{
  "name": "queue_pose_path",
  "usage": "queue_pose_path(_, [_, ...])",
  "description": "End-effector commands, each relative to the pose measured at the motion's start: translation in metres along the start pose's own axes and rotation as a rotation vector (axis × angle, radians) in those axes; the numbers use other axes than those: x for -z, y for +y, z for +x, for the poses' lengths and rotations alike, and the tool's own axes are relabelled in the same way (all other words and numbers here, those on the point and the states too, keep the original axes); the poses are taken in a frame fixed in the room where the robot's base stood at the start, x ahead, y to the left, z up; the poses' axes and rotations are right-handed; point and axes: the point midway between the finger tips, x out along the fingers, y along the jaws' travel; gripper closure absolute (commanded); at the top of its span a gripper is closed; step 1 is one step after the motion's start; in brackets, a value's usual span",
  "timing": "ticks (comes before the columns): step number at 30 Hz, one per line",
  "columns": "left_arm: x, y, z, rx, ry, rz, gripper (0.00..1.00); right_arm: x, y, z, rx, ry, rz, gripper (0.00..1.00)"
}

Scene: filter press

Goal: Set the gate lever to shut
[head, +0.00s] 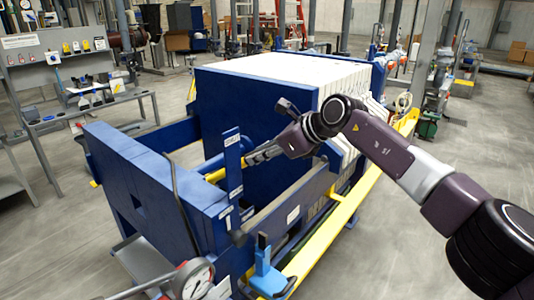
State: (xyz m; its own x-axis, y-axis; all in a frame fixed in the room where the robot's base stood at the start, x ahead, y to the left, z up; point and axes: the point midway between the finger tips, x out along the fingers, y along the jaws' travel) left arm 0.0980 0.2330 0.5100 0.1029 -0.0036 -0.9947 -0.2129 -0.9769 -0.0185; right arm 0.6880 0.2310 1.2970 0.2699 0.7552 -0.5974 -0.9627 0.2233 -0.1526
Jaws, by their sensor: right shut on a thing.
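A flat blue upright lever (235,172) stands at the near side of the filter press, with a small white label near its top. I take it to be the gate lever. It looks close to vertical. More small white labels sit around its lower part, too small to read. My right gripper (249,158) reaches in from the right and is shut on the upper part of this lever, with its fingertips partly hidden there. My left gripper is not in view.
The blue press frame (145,185) and large blue plate (245,110) surround the lever, with white filter plates (310,72) behind. A yellow rail (335,220) runs along the right side. A light-blue handle (268,275) and a round gauge (194,278) stand in front.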

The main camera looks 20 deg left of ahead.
Motion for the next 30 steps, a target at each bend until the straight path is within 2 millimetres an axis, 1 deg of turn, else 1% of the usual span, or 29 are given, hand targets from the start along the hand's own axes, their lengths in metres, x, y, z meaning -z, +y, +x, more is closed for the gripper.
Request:
queue_pose_path(1, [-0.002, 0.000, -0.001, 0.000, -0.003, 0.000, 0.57, -0.004, -0.001, -0.002, 0.006, -0.002, -0.003, 1.00])
queue_pose_path(12, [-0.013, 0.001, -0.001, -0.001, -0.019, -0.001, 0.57, -0.007, -0.002, -0.003, 0.009, -0.005, -0.003, 1.00])
queue_pose_path(13, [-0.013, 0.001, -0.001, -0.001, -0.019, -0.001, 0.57, -0.007, -0.002, -0.003, 0.009, -0.006, -0.003, 0.73])
queue_pose_path(17, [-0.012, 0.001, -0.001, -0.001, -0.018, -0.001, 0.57, -0.006, -0.001, -0.003, 0.008, -0.003, -0.002, 0.58])
queue_pose_path(23, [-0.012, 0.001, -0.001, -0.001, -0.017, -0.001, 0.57, -0.004, -0.001, -0.002, 0.006, 0.000, -0.002, 0.58])
queue_pose_path(26, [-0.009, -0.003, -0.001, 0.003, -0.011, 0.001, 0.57, -0.004, -0.001, -0.003, 0.005, 0.001, -0.001, 0.58])
queue_pose_path(30, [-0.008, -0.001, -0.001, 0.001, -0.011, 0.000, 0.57, -0.004, -0.002, -0.012, 0.006, 0.000, -0.003, 0.58])
